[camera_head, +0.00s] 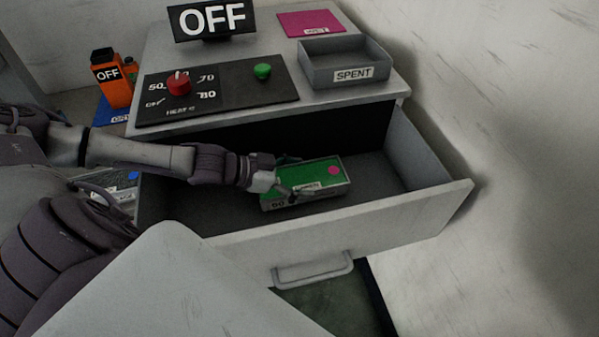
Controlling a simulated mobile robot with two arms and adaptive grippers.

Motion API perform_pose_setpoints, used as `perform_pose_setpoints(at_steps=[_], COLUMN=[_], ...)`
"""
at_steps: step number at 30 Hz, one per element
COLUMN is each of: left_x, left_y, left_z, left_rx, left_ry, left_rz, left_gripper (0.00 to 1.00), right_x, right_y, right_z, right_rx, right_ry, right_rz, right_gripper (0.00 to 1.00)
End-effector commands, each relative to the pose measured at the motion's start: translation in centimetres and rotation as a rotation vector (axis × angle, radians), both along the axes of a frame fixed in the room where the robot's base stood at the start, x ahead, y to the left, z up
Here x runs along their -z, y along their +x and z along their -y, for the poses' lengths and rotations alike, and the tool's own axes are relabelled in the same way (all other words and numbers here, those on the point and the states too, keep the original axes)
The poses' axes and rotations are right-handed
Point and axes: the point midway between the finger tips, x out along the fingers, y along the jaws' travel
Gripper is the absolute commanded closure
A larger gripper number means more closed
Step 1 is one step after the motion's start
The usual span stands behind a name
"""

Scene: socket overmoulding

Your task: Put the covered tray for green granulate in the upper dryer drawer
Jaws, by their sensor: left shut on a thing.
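The tray (318,190) is a small grey box with a green top and a pink dot, with labels on its top and front side. It is inside the open upper dryer drawer (400,212); I cannot tell whether it touches the drawer floor. My left gripper (291,182) comes in from the left over the drawer and is shut on the tray's left part. The drawer is pulled out from the dryer body (375,92), its handle (313,268) on the front. The right gripper is not in view.
On the dryer top are a control panel with a red knob (178,83) and green button (262,71), an OFF sign (212,18), a grey SPENT tray (345,70) and a pink mat (311,23). The drawer's right part is free. An orange container (112,80) stands left.

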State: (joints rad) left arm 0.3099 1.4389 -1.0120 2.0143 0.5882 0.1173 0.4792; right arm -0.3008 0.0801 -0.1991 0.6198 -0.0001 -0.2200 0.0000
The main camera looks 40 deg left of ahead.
Motion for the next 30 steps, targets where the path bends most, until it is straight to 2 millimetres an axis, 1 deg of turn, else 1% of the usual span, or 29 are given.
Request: perform_pose_setpoints(at_steps=[1, 4, 5, 7, 20, 21, 22, 23, 30], left_x=[-0.6, -0.4, 0.3, 1.0, 1.4, 1.5, 1.5, 1.5, 1.5], left_y=[0.4, 0.6, 0.5, 0.4, 0.4, 0.4, 0.3, 0.3, 0.4], left_z=[-0.2, -0.5, -0.4, -0.4, -0.4, -0.5, -0.5, -0.5, -0.5], left_rx=[0.002, 0.004, 0.004, 0.003, 0.003, 0.001, 0.002, 0.001, 0.001], left_ry=[-0.001, -0.001, -0.004, -0.002, -0.002, 0.0, 0.001, 0.001, 0.001], left_rz=[0.006, 0.003, -0.002, -0.003, 0.0, -0.003, -0.002, -0.003, -0.003], left_gripper=[0.72, 0.72, 0.72, 0.72, 0.72, 0.07, 0.02, 0.0, 0.0], right_x=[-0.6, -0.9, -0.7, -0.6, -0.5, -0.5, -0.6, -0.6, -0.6], right_y=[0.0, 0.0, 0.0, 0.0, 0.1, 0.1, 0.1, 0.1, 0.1], right_z=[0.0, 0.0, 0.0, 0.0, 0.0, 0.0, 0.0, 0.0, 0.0], right_rx=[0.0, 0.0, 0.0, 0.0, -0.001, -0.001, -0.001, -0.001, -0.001], right_ry=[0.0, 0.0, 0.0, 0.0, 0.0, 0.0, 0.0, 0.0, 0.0], right_rz=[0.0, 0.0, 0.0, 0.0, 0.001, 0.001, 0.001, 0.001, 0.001], right_gripper=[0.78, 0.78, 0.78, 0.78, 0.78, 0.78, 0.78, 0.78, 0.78])
